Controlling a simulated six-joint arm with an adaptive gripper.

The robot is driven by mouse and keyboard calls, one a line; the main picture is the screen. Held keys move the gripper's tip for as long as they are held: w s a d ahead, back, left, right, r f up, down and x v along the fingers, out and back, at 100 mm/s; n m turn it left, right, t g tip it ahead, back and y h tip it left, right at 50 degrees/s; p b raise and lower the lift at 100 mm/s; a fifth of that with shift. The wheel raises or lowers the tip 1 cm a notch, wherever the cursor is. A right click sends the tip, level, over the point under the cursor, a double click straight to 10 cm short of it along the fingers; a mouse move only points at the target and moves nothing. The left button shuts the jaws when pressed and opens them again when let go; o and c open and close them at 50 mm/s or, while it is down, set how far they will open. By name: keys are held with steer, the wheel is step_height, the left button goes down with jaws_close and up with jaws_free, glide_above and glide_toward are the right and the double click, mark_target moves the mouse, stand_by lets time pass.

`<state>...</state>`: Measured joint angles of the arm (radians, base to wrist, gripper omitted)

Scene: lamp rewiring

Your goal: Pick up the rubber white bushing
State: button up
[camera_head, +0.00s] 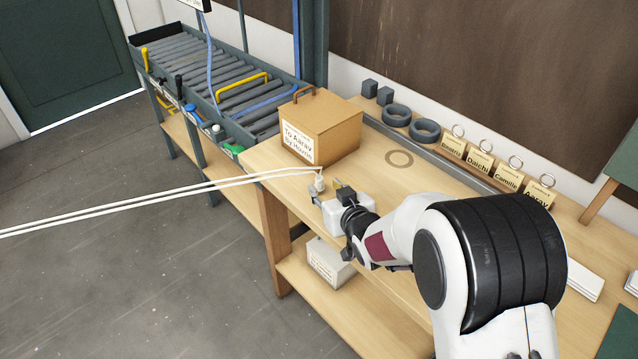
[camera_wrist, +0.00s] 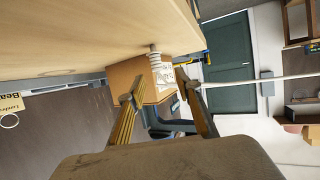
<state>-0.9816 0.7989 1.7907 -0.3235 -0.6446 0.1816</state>
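The white bushing (camera_head: 320,182) is a small ribbed piece near the bench's left edge, in front of the cardboard box. In the wrist view the bushing (camera_wrist: 156,64) hangs below a short grey stem, in a tilted picture, just beyond my fingertips. A white cord (camera_head: 200,189) runs from beside it to the left; it also shows in the wrist view (camera_wrist: 262,80). My gripper (camera_head: 327,193) is open and empty. In the wrist view its two fingers (camera_wrist: 158,88) are spread, with the bushing appearing between and beyond their tips. Contact is not visible.
The cardboard box (camera_head: 342,137) stands close behind the bushing. A flat ring (camera_head: 400,152) lies on the bench. Dark rings (camera_head: 425,121) and name tags (camera_head: 480,159) line the back. A roller conveyor (camera_head: 205,68) adjoins at left. A white box (camera_head: 330,262) sits on the lower shelf.

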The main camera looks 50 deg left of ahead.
mark_target(320, 181)
steer(key=shift+x, duration=1.1)
steer(key=shift+w+a+f, duration=0.1)
steer(key=shift+a, duration=0.05)
steer(key=shift+w+x, duration=0.1)
steer(key=shift+x, duration=1.15)
steer(key=shift+w+x, duration=0.15)
steer(key=shift+x, duration=1.05)
jaws_close()
